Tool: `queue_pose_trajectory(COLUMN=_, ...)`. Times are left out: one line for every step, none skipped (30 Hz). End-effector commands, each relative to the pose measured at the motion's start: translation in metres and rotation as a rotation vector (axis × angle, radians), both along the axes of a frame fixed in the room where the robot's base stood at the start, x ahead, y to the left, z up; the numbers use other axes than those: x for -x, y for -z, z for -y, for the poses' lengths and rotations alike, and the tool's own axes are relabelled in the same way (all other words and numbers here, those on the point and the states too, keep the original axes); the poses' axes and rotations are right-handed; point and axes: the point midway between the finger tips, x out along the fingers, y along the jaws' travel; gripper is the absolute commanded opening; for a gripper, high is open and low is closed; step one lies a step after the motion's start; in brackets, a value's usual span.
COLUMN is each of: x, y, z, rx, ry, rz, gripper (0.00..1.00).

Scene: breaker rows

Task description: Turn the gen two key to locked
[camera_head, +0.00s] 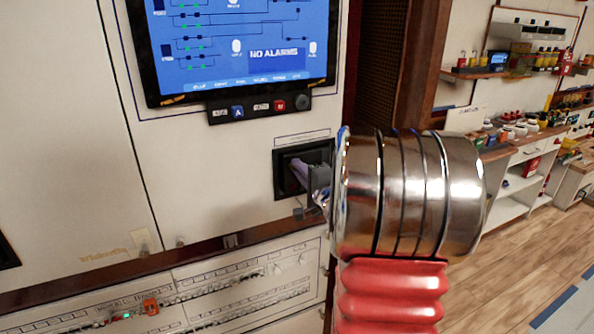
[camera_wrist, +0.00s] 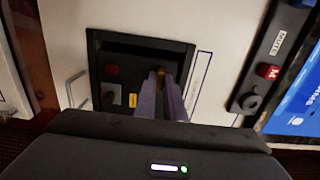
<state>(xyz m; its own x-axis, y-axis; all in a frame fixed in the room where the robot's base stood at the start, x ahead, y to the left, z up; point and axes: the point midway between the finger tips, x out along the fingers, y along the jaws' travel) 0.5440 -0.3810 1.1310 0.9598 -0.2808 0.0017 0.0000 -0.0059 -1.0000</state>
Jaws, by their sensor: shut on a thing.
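A dark recessed box (camera_head: 283,163) is set in the pale cabinet front below the screen. It also shows in the wrist view (camera_wrist: 103,48), with a round red part (camera_wrist: 112,70) and a small yellow label (camera_wrist: 132,100) inside. My gripper (camera_wrist: 161,82) reaches into this box, its purple-grey fingers nearly together. A small brass-coloured piece, apparently the gen two key (camera_wrist: 160,72), shows at the fingertips, and the jaws are shut on it. Most of the key is hidden by the fingers, so its angle cannot be told. In the head view, my gripper (camera_head: 300,175) enters the box from the right.
A screen (camera_head: 235,45) reading "NO ALARMS" hangs above, with a button strip (camera_head: 260,106) under it. A breaker panel (camera_head: 200,290) lies below a dark wooden ledge. A metal handle (camera_wrist: 72,88) stands beside the box. Open floor (camera_head: 510,262) and shelves lie to the right.

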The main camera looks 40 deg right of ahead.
Motion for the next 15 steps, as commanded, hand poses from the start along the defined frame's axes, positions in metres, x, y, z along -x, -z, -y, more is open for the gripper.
queue_pose_trajectory(x=-0.0002, y=0.0004, z=0.0012, rx=-0.010, ry=0.002, rz=0.002, gripper=0.00)
queue_pose_trajectory(x=0.0000, y=0.0004, z=0.0013, rx=-0.014, ry=0.003, rz=0.003, gripper=0.00)
queue_pose_trajectory(x=0.0000, y=0.0005, z=0.0014, rx=-0.018, ry=0.003, rz=0.004, gripper=0.00)
queue_pose_trajectory(x=0.0000, y=0.0006, z=0.0014, rx=-0.019, ry=0.003, rz=0.005, gripper=0.00)
queue_pose_trajectory(x=0.0001, y=0.0006, z=0.0014, rx=-0.020, ry=0.003, rz=0.005, gripper=0.00)
queue_pose_trajectory(x=0.0001, y=0.0007, z=0.0015, rx=-0.021, ry=0.003, rz=0.005, gripper=0.00)
queue_pose_trajectory(x=0.0002, y=0.0008, z=0.0016, rx=-0.023, ry=0.003, rz=0.005, gripper=0.00)
queue_pose_trajectory(x=0.0003, y=0.0008, z=0.0017, rx=-0.023, ry=0.004, rz=0.005, gripper=0.00)
queue_pose_trajectory(x=0.0003, y=0.0009, z=0.0017, rx=-0.023, ry=0.004, rz=0.005, gripper=0.00)
queue_pose_trajectory(x=0.0003, y=0.0009, z=0.0018, rx=-0.023, ry=0.004, rz=0.005, gripper=0.00)
queue_pose_trajectory(x=0.0003, y=0.0010, z=0.0019, rx=-0.023, ry=0.004, rz=0.005, gripper=0.00)
queue_pose_trajectory(x=0.0005, y=0.0011, z=0.0020, rx=-0.023, ry=0.004, rz=0.005, gripper=0.00)
queue_pose_trajectory(x=0.0005, y=0.0011, z=0.0020, rx=-0.023, ry=0.005, rz=0.005, gripper=0.00)
queue_pose_trajectory(x=0.0005, y=0.0011, z=0.0020, rx=-0.023, ry=0.005, rz=0.005, gripper=0.00)
queue_pose_trajectory(x=0.0006, y=0.0012, z=0.0021, rx=-0.023, ry=0.005, rz=0.005, gripper=0.11)
